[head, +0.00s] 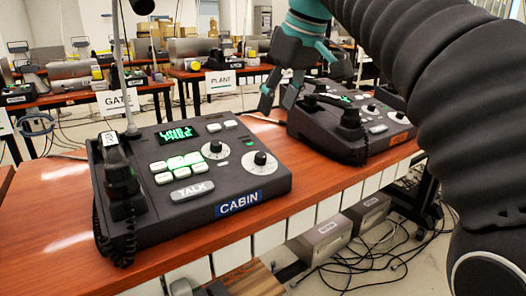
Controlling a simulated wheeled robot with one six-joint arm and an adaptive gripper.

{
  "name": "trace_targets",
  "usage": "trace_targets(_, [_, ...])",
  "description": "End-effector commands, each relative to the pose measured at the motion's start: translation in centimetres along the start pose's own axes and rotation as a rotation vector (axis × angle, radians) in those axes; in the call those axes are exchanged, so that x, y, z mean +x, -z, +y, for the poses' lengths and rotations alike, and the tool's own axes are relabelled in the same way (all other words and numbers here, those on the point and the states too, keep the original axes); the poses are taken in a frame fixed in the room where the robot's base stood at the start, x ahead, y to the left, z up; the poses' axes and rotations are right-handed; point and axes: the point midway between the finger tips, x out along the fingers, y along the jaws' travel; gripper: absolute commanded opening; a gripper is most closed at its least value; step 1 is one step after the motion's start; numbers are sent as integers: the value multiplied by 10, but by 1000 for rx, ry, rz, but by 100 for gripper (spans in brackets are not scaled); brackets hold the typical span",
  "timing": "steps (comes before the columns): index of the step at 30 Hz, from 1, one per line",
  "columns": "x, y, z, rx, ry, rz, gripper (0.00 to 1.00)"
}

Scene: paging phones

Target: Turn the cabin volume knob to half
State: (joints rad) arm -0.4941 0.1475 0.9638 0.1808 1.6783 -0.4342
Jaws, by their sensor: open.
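The cabin phone (225,180) is a dark desk console with a blue CABIN label (239,203) on its front. It stands on the wooden table. Two round knobs with pale dials show on its right half: one upper left (215,147) and one at the right (261,160). Their captions are too small to read, so I cannot tell which is volume. A lit green display, several pale keys and a TALK bar (192,191) are also on it. My gripper (277,103) is open and empty, above and behind the console's right side, apart from both knobs.
A second console (345,125) with a handset stands close on the right. The cabin handset (119,175) and a thin upright mast (124,70) are on the console's left. Bare wooden tabletop (318,178) lies between the consoles. Other tables with PLANT and GATE signs stand behind.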

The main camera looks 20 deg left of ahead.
Motion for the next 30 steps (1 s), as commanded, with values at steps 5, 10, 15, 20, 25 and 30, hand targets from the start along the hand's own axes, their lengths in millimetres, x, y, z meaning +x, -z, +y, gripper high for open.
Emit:
trace_targets(5, [30, -2, 0, 0, 1, -2, 52])
trace_targets(10, [62, -2, 0, 1, 1, -2, 52])
trace_targets(15, [93, -2, 0, 2, 0, -2, 52])
trace_targets(20, [115, -1, 0, 1, -1, -1, 52])
trace_targets(25, [128, -1, 0, 1, -1, 0, 52])
trace_targets(30, [131, -1, 0, 1, -1, 1, 52])
